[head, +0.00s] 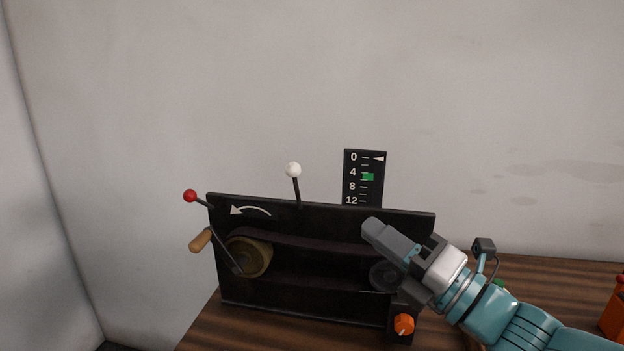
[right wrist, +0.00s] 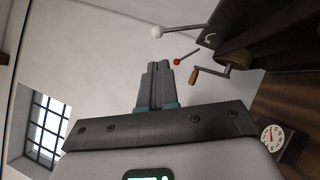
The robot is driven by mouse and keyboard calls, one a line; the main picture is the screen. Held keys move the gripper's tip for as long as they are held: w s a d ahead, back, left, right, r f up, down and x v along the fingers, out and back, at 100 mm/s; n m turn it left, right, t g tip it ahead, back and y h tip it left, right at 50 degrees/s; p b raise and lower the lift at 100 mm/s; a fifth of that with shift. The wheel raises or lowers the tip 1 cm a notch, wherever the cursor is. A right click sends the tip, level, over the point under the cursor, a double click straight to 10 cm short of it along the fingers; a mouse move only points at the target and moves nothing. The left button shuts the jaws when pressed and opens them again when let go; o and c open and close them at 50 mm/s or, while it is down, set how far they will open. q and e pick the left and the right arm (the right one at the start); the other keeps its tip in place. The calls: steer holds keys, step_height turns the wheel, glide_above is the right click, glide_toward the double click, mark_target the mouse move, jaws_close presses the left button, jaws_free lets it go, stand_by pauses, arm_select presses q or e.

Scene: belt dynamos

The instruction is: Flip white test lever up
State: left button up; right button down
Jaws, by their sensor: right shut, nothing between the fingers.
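The white-knobbed test lever (head: 294,172) stands up from the top edge of the black dynamo panel (head: 330,292), almost upright with a slight lean to the left. Its white knob also shows in the right wrist view (right wrist: 157,32). My right gripper (head: 372,229) is shut and empty, in front of the right part of the panel, to the right of and below the white knob and apart from it. In the right wrist view its closed fingers (right wrist: 157,82) show side by side with nothing between them. My left gripper is in neither view.
A red-knobbed lever (head: 190,196) sticks out at the panel's left, above a crank with a wooden handle (head: 200,240). A black scale (head: 350,178) with a green marker stands behind the panel. An orange knob (head: 404,324) is at the lower right. Space above the panel is clear.

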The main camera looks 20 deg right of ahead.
steer(key=p, duration=0.5)
glide_toward(298, 174)
steer(key=x, duration=0.6)
steer(key=shift+w+a+r, duration=0.2)
steer(key=shift+w, duration=0.05)
steer(key=shift+w+f, duration=0.1)
steer(key=shift+w, duration=0.1)
